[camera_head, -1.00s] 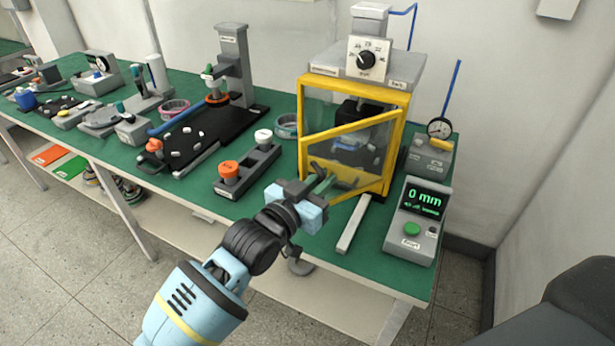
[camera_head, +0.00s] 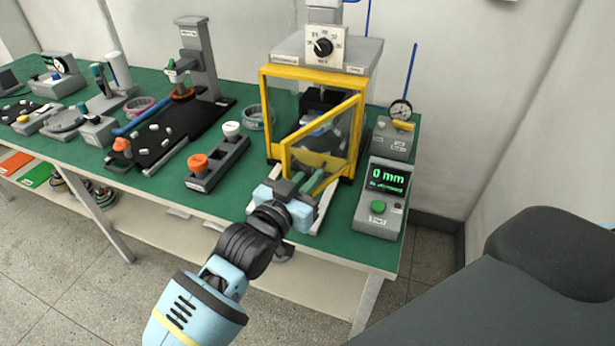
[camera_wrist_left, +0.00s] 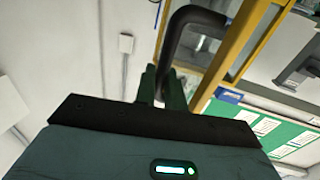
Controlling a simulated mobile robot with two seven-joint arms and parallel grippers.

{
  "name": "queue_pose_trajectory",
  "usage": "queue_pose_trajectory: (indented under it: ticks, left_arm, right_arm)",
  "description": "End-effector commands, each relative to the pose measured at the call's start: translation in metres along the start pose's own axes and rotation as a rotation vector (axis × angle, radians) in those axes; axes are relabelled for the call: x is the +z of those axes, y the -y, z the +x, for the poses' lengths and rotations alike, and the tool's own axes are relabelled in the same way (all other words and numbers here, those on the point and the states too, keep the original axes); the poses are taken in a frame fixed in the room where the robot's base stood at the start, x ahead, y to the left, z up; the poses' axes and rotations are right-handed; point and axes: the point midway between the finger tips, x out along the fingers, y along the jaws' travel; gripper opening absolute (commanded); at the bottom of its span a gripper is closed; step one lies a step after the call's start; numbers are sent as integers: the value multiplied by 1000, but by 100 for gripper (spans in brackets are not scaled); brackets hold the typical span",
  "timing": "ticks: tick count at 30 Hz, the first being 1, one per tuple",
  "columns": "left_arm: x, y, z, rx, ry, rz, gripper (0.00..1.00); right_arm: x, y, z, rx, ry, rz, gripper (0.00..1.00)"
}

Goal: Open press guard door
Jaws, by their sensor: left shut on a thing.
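The press (camera_head: 328,52) stands at the right part of the bench, with a yellow-framed guard and a dial on its grey top. Its guard door (camera_head: 322,134), a clear panel in a yellow frame, is swung partly open toward me, its free edge at the left front. In the left wrist view the yellow door frame (camera_wrist_left: 237,48) and a dark bent handle (camera_wrist_left: 180,32) show. My left gripper (camera_head: 310,184) is at the door's lower front, with its green fingers (camera_wrist_left: 165,90) shut on the handle. My right gripper is not in view.
A grey readout box (camera_head: 382,198) showing 0 mm stands right of the door, with a dial gauge (camera_head: 400,110) behind it. A grey block with orange and white knobs (camera_head: 217,163) stands left of the press. The bench's front edge runs beneath my left arm.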

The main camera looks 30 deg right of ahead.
Motion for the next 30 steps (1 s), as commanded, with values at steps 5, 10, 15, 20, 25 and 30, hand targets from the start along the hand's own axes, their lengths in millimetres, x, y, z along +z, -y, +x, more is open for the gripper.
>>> queue_pose_trajectory:
  ticks: [5,10,15,20,25,30]
  left_arm:
    - [-1,0,0,1,-2,1,16]
    - [0,0,0,0,-1,0,16]
    - [0,1,-9,-1,-1,-1,16]
    - [0,0,-30,-1,-2,0,16]
    - [0,0,-54,0,-1,0,16]
    - [0,0,-71,0,-1,0,16]
  right_arm:
    - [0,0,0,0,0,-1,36]
    - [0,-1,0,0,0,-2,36]
    - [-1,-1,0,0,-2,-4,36]
    - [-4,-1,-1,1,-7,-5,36]
    - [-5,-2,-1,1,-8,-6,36]
    - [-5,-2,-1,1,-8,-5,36]
